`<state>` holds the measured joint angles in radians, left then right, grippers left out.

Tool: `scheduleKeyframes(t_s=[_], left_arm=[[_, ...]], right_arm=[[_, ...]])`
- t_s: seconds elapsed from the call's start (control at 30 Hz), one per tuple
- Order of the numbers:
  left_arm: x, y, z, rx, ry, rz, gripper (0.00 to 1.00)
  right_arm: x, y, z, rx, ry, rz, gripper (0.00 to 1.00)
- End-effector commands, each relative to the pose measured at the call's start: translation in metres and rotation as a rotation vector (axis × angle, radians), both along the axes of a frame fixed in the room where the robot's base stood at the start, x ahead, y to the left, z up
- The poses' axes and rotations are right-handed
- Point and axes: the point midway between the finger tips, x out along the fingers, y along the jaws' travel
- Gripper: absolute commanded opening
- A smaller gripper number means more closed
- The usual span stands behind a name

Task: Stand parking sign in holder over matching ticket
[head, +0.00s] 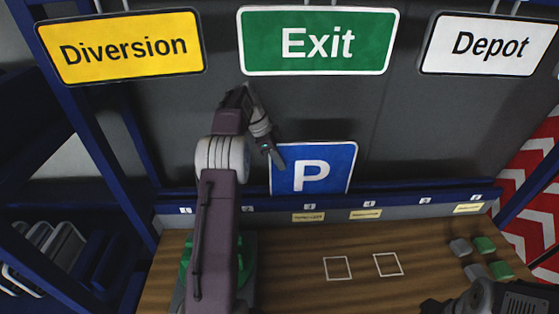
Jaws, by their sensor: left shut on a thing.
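The blue parking sign (325,168) with a white P stands upright in front of the dark back wall. My left gripper (277,160) is shut on its upper left edge. The sign's lower edge is at the back of the holder rail (270,217); I cannot tell whether it is seated in a slot. The rail has small number labels. A yellowish ticket (308,217) lies below the sign, by label 3.
Diversion (130,47), Exit (318,42) and Depot (490,45) signs hang above. The wooden table (300,285) has two white outlined squares and is mostly clear. Grey and green blocks (484,245) lie at its right. A red-and-white striped panel (530,190) stands at the far right.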

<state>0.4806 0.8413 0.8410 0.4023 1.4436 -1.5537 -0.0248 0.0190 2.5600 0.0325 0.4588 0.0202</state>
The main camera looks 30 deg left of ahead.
Motion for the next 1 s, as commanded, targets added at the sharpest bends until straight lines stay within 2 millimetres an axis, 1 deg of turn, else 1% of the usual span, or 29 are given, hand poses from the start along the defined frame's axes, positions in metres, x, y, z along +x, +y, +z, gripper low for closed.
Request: scheduleKeyframes(t_s=[0.07,0.1,0.17,0.43,0.53,0.63,0.8,0.9,1.0], left_arm=[[0.0,0.0,-0.001,-0.001,-0.003,0.0,0.0],[0.0,0.0,0.0,-0.001,-0.003,0.0,0.23],[0.0,0.0,0.0,0.0,-0.002,0.0,0.39],[0.0,0.0,-0.002,0.0,0.001,0.0,0.4],[-0.001,0.002,0.004,0.0,0.0,0.0,0.4],[-0.004,0.008,0.021,0.002,-0.003,0.001,0.4],[-0.012,0.021,0.061,0.002,-0.003,0.002,0.4],[-0.016,0.027,0.076,0.001,-0.002,0.001,0.4],[-0.018,0.029,0.083,0.0,-0.002,0.001,0.4]], right_arm=[[0.0,0.0,-0.002,0.0,0.0,0.0,0.4],[0.0,0.0,-0.001,0.0,0.0,0.0,0.4],[0.0,0.0,-0.001,0.0,0.0,0.0,0.4],[0.0,0.0,-0.001,0.0,0.0,0.0,0.4],[0.0,0.0,0.0,0.0,0.0,0.0,0.4],[0.0,0.0,0.004,0.0,0.0,0.0,0.4],[0.0,0.0,0.02,0.0,0.0,0.0,0.4],[0.0,0.0,0.028,0.0,0.0,0.0,0.4],[0.0,0.0,0.032,0.0,0.0,0.0,0.4]])
